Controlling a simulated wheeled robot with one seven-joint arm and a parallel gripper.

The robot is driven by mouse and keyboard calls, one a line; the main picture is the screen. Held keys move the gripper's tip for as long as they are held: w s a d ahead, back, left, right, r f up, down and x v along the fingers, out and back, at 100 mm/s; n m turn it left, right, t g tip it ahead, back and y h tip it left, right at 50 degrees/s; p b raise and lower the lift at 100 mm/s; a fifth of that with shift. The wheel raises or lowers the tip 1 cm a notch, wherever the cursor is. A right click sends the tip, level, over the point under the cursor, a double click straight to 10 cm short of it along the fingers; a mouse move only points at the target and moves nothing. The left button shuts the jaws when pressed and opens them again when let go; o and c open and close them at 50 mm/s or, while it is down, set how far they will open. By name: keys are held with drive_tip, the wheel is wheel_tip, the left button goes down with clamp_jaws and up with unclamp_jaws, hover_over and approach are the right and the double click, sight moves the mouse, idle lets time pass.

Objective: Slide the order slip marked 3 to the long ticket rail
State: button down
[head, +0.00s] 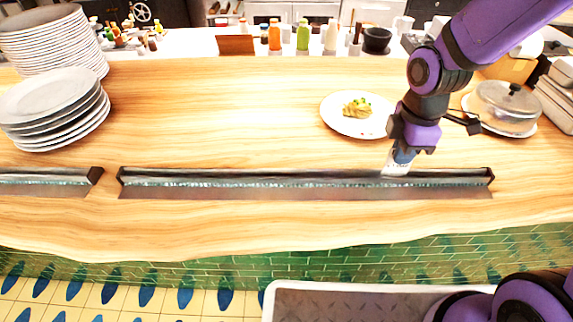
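The long ticket rail (250,180) runs along the front of the wooden counter. An order slip (397,166), white with a blue patch at its top, hangs below my gripper (405,147). Its lower edge overlaps the right part of the long rail in the head view; I cannot tell whether it touches or sits in it. My gripper looks shut on the upper end of the slip, and its fingertips are partly hidden. The number on the slip is too small to read.
A shorter rail (45,181) lies left of the long one. Behind the rail are a plate of food (335,112) and a clear-domed dish (505,105). Stacked plates (50,108) stand at the left. The counter's middle (220,105) is free.

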drive_tip(key=shift+w+d, duration=0.15)
drive_tip(key=shift+d, duration=2.35)
drive_tip(key=shift+d, duration=0.1)
drive_tip(key=shift+w+d, duration=0.2)
drive_tip(key=shift+d, duration=3.2)
drive_tip(key=c, duration=0.7)
unclamp_jaws()
wheel_tip(320, 180, up, 9)
